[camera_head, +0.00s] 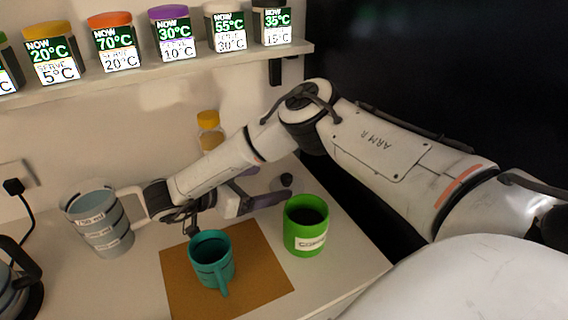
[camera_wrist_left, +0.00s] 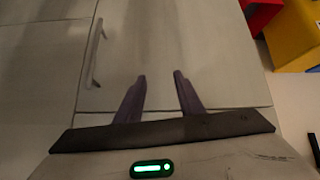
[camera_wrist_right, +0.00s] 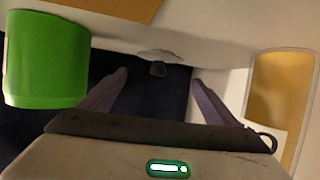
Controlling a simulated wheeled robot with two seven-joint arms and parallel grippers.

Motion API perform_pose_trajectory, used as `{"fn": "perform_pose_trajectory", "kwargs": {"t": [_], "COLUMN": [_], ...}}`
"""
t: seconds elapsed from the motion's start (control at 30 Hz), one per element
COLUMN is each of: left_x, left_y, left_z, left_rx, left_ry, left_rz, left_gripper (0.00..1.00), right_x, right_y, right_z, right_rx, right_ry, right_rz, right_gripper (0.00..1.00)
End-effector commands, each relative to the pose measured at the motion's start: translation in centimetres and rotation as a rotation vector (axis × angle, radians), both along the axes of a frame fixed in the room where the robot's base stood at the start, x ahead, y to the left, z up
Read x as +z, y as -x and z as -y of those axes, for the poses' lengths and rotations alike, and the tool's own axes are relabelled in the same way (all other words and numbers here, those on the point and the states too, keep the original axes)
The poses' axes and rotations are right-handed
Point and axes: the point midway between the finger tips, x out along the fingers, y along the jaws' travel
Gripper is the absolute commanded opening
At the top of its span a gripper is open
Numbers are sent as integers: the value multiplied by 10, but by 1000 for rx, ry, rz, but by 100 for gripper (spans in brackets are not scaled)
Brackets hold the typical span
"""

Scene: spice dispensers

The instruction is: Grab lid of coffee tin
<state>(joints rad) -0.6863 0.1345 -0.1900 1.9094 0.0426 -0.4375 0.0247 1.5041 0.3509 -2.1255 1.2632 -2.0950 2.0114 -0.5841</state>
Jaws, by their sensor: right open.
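The green coffee tin (camera_head: 305,230) stands open on the counter with dark contents; it also shows at the left of the right wrist view (camera_wrist_right: 45,60). My left gripper (camera_wrist_left: 160,84) is open and empty, facing a cabinet front.
A teal mug (camera_head: 212,262) stands on a brown mat (camera_head: 262,272) in front of my right forearm. A measuring jug (camera_head: 98,222) is at left. A yellow-capped jar (camera_head: 209,130) stands behind the arm. A shelf (camera_head: 140,78) with several jars hangs above.

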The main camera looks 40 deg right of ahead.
Motion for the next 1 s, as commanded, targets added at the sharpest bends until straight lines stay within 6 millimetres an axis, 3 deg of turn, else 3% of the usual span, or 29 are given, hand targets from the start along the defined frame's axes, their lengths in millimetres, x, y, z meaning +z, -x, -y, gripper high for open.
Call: {"fn": "perform_pose_trajectory", "kwargs": {"t": [0.6, 0.87, 1.0], "left_x": [14, 13, 13], "left_y": [0, 0, -1], "left_z": [0, 0, 0], "left_rx": [-2, -2, -2], "left_ry": [0, 0, 0], "left_rz": [1, 2, 2], "left_gripper": [35, 35, 35], "right_x": [-29, -31, -31], "right_y": [7, 7, 7], "right_z": [65, 68, 67], "right_rx": [-3, -1, -1], "right_ry": [-4, -5, -5], "right_rz": [0, 1, 1], "right_gripper": [83, 83, 63]}}
